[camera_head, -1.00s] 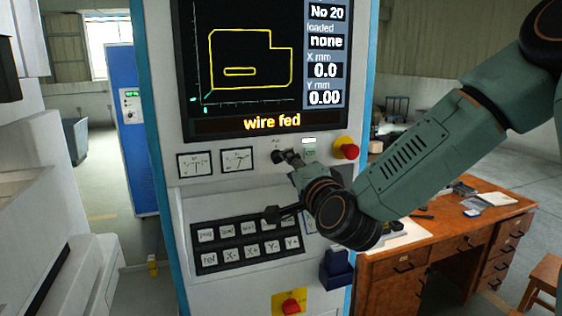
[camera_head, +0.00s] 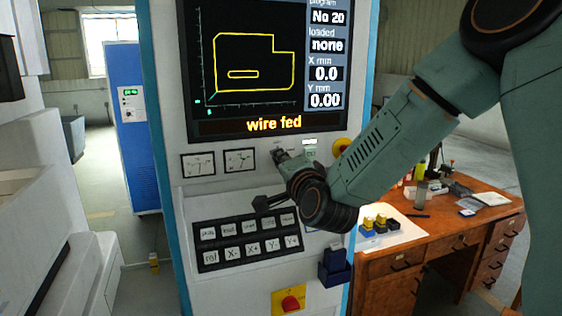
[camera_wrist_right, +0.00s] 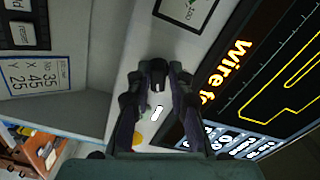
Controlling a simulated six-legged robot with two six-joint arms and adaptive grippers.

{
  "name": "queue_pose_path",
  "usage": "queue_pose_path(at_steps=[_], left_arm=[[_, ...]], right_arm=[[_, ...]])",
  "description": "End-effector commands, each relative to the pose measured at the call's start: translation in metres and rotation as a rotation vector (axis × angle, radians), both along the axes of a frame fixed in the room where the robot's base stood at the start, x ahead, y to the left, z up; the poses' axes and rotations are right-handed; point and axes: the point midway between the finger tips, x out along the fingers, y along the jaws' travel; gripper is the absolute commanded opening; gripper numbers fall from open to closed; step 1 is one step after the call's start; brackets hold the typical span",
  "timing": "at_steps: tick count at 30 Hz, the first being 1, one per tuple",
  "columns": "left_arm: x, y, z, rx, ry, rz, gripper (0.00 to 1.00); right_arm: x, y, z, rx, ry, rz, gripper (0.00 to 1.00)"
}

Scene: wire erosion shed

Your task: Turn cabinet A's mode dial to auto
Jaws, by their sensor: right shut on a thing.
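The cabinet (camera_head: 185,215), white with blue edges, stands in the middle of the head view; no letter on it is readable. Its mode dial, a small black knob (camera_wrist_right: 158,74), sits on the panel below the screen (camera_head: 250,70). My right gripper (camera_wrist_right: 157,80) is shut on the dial, with one finger on each side of it in the wrist view. In the head view my right gripper (camera_head: 282,160) reaches the panel just under the "wire fed" line, and my wrist hides much of it. The dial's markings are too small to read. My left gripper is out of view.
Two gauges (camera_head: 219,162) are left of the dial. A key pad (camera_head: 246,240) lies below my wrist. A red switch (camera_head: 290,303) is lower down. A wooden desk (camera_head: 440,240) stands right.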

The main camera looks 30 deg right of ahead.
Motion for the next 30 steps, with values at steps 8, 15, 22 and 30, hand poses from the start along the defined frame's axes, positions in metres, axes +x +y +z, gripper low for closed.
queue_pose_path(at_steps=[8, 15, 22, 30], left_arm=[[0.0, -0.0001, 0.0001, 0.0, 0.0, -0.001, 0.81], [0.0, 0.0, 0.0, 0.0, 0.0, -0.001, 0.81], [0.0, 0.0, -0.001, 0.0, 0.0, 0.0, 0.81], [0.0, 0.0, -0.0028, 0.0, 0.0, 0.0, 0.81]], right_arm=[[0.0006, 0.0001, 0.0035, -0.004, -0.009, 0.002, 0.0], [0.0009, -0.0007, 0.0044, -0.007, -0.011, -0.001, 0.0], [0.001, -0.0009, 0.0051, -0.067, 0.0, -0.002, 0.0], [0.0012, -0.0014, 0.0061, -0.259, 0.045, -0.004, 0.0]])
